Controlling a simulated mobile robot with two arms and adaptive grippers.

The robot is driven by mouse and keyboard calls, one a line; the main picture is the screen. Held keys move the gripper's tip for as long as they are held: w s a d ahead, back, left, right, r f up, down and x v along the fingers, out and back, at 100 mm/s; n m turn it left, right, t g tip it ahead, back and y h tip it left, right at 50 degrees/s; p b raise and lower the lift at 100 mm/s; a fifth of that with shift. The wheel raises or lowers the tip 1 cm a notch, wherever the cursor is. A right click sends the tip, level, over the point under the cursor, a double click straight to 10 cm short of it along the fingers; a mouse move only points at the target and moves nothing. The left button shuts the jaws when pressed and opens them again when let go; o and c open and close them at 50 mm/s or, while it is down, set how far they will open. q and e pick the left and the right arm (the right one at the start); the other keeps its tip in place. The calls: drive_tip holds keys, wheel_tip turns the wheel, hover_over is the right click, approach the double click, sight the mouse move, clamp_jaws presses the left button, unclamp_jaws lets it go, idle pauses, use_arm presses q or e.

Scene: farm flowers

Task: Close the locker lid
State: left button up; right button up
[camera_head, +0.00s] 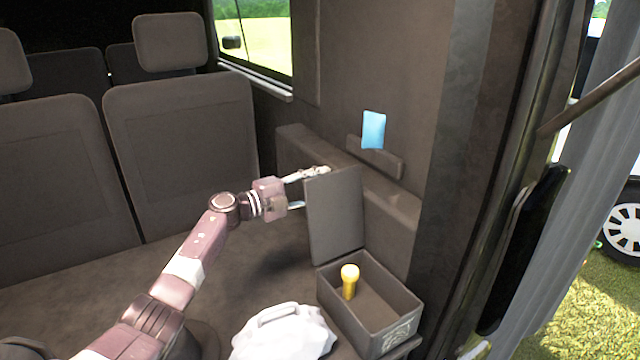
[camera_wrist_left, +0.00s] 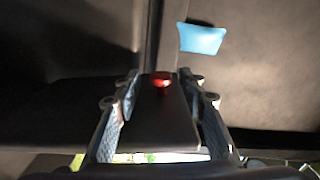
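The locker (camera_head: 333,312) is a dark open-topped box at the lower middle right of the head view. Its lid (camera_head: 337,218) stands up nearly vertical at the back of the box. My left gripper (camera_head: 312,188) is at the upper left edge of the lid, with its fingers partly hidden behind it. In the left wrist view, my left gripper (camera_wrist_left: 162,115) has its two fingers spread apart. A dark panel, probably the lid, shows between them; contact cannot be told. My right gripper is not in view.
A yellow flashlight-like object (camera_head: 349,281) stands inside the locker. A white lumpy object (camera_head: 284,333) with a handle lies left of it. Brown seats (camera_head: 185,150) stand behind. A blue card (camera_head: 373,130) is on the side wall, also in the wrist view (camera_wrist_left: 202,39).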

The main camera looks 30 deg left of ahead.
use_arm(q)
drive_tip(key=c, duration=0.6)
clamp_jaws()
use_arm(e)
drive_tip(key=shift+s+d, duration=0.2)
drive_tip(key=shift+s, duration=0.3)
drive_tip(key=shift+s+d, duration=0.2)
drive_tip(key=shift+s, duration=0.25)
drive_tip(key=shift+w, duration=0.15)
